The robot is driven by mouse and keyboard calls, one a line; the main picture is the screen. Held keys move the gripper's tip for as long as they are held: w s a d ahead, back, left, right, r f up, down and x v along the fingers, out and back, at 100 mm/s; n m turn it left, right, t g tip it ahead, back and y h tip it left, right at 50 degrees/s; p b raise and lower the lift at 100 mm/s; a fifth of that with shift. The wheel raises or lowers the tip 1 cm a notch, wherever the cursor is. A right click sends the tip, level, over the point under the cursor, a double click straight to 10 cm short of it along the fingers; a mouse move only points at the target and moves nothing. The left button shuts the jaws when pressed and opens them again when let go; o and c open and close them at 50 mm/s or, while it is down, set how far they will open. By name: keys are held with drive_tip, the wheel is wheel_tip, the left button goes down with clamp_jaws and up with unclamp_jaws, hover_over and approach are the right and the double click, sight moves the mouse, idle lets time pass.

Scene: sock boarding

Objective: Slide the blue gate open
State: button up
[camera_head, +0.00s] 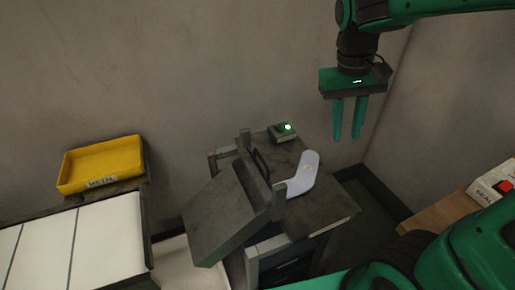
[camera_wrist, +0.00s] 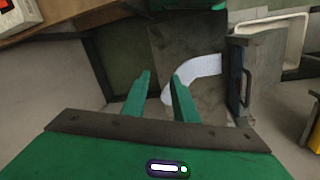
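My gripper (camera_head: 347,138) hangs fingers-down in the air, right of the work stand and above it. Its two green fingers are apart with nothing between them; they also show in the wrist view (camera_wrist: 161,76). The gate appears as a narrow dark blue-grey upright panel (camera_wrist: 234,78) with a black bar handle (camera_wrist: 247,88), at the right in the wrist view. In the head view the dark handle (camera_head: 262,163) stands behind the grey sloping plate, which hides much of the gate. My gripper is well apart from it. I cannot tell how far the gate is slid.
A pale sock-shaped piece (camera_head: 303,176) lies on the dark stand top (camera_head: 325,205). A grey sloping plate (camera_head: 225,215) adjoins the gate. A green-lit box (camera_head: 283,132) stands behind. A yellow tray (camera_head: 103,163) is at left, a red-button box (camera_head: 493,188) at right.

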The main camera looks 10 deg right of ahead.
drive_tip(key=w+a+r+n, duration=0.2)
drive_tip(key=w+a, duration=0.3)
drive_tip(key=a, duration=0.5)
drive_tip(key=n, duration=0.2)
approach(260, 156)
drive_tip(key=shift+t+h, duration=0.3)
drive_tip(key=f, duration=0.5)
drive_tip(key=d+f, duration=0.1)
drive_tip(key=f, duration=0.1)
drive_tip(key=shift+s+f, duration=0.15)
clamp_jaws()
